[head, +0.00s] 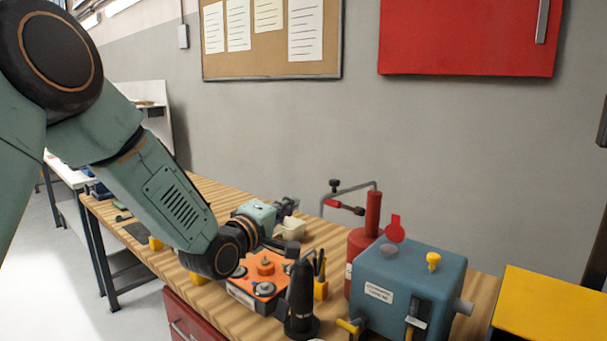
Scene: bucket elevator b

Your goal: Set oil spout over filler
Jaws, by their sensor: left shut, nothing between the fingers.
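A red oil can (364,244) stands on the wooden bench behind the blue gearbox (400,292). A thin grey pipe (357,188), which looks like its spout, runs from its top to the left and bends down, away from the gearbox. A dark knob and a red grip sit near the pipe. On the gearbox top, a red round flap (395,228) stands up beside a greyish round spot (388,250) that looks like the filler. My left gripper (291,206) is shut and empty above the bench, left of the can and apart from it. My right gripper is out of view.
An orange-topped tray (265,279), a black upright tool (300,300) and a yellow holder (320,288) stand left of the gearbox. A yellow cap (433,261) rises from the gearbox top. A yellow surface (548,303) is at the right. The air above the gearbox is free.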

